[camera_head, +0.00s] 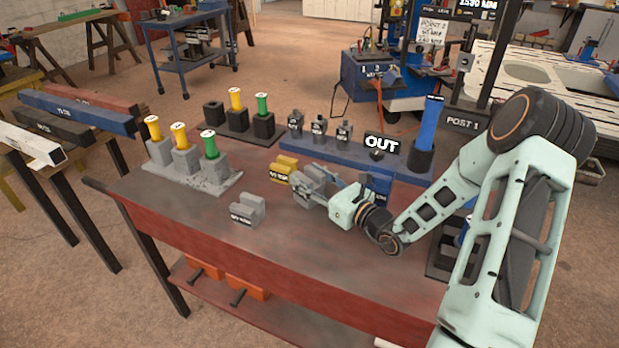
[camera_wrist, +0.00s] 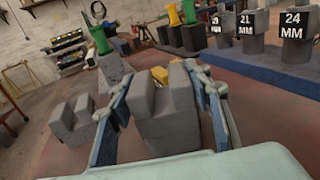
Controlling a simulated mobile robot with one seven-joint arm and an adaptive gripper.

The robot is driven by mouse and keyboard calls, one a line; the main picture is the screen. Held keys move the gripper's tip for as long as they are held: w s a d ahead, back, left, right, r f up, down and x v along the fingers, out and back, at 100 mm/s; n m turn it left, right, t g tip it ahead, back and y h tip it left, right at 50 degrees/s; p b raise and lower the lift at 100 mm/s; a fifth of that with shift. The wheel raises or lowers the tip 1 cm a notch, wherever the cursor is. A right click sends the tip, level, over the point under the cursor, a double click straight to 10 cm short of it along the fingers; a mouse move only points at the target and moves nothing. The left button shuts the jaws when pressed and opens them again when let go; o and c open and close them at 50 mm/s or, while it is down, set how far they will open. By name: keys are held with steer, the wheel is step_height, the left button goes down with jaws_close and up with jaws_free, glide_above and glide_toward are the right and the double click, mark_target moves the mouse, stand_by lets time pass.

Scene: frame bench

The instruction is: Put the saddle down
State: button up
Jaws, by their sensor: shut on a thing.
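A grey saddle (camera_head: 307,187) with a notched top is between the fingers of my gripper (camera_head: 322,192), over the middle of the red bench (camera_head: 300,262). In the wrist view the saddle (camera_wrist: 168,112) sits upright between the two blue-edged fingers, which are shut on it. I cannot tell whether its underside touches the bench. A second grey saddle (camera_head: 247,210) stands on the bench to the left, apart from my gripper. A yellow saddle (camera_head: 283,169) stands close behind the held one and is partly hidden in the wrist view (camera_wrist: 160,75).
A blue rail (camera_head: 335,152) with small grey blocks and an OUT sign runs behind. A grey base (camera_head: 207,181) with yellow- and green-topped posts is at the left. A blue post (camera_head: 430,124) stands at the right. The bench front left is clear.

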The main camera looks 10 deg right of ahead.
steer(key=shift+f, duration=0.1)
steer(key=o, duration=1.6)
